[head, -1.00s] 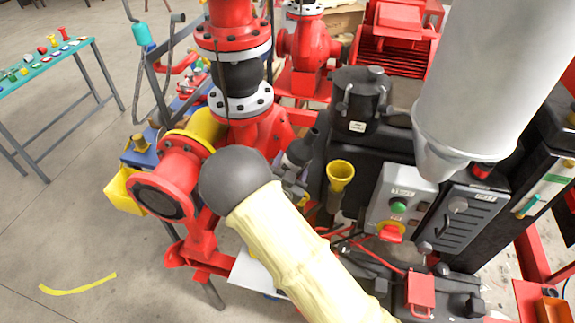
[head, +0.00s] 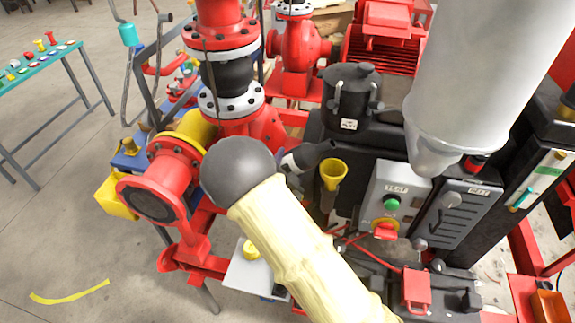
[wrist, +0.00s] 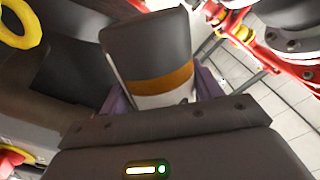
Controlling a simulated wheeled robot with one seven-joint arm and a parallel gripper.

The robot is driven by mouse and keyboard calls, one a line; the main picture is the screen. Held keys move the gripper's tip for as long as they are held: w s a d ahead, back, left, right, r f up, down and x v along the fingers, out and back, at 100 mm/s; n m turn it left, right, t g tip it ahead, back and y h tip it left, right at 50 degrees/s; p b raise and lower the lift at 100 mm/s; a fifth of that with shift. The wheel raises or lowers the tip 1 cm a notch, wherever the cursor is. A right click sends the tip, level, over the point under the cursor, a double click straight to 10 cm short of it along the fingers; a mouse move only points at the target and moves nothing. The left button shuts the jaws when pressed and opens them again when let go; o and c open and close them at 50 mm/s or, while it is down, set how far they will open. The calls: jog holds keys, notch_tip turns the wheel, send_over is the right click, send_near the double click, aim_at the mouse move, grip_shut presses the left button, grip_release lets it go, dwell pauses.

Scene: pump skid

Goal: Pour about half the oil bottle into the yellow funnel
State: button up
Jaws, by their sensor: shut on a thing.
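The yellow funnel (head: 333,172) stands upright on the dark machine, left of the control box. The oil bottle (head: 303,157) is dark and tilted, its narrow neck pointing right and slightly up, close above and left of the funnel's mouth. In the wrist view the bottle (wrist: 150,50) shows an orange band and a white lower part. My gripper (wrist: 160,92) is shut on it; in the head view my arm hides the jaws. A yellow ring in the wrist view's upper left looks like the funnel's rim. I cannot see any oil flowing.
A control box (head: 393,197) with a green button and red knob stands right of the funnel. A black capped vessel (head: 350,100) rises behind it. Red flanged pipework (head: 165,180) crowds the left. A white plate (head: 245,272) with a yellow piece lies below my arm.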

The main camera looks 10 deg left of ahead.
jog(key=shift+s+a+r+m+b, duration=0.25)
jog(key=shift+m+b, duration=0.15)
jog(key=shift+b, duration=0.1)
jog(key=shift+a+r+b, duration=0.15)
jog(key=shift+a+b, duration=0.05)
jog(key=shift+b, duration=0.1)
jog(key=shift+w, duration=0.15)
dwell(0.5)
jog(key=shift+m+b, duration=0.3)
jog(key=shift+m, duration=0.1)
jog(key=shift+a+r, duration=0.15)
jog(key=shift+r, duration=0.05)
jog(key=shift+w+a+r+m+b, duration=0.15)
jog(key=shift+m+b, duration=0.15)
jog(key=shift+b, duration=0.5)
dwell(0.7)
jog(key=shift+s, duration=0.2)
jog(key=shift+w, duration=0.2)
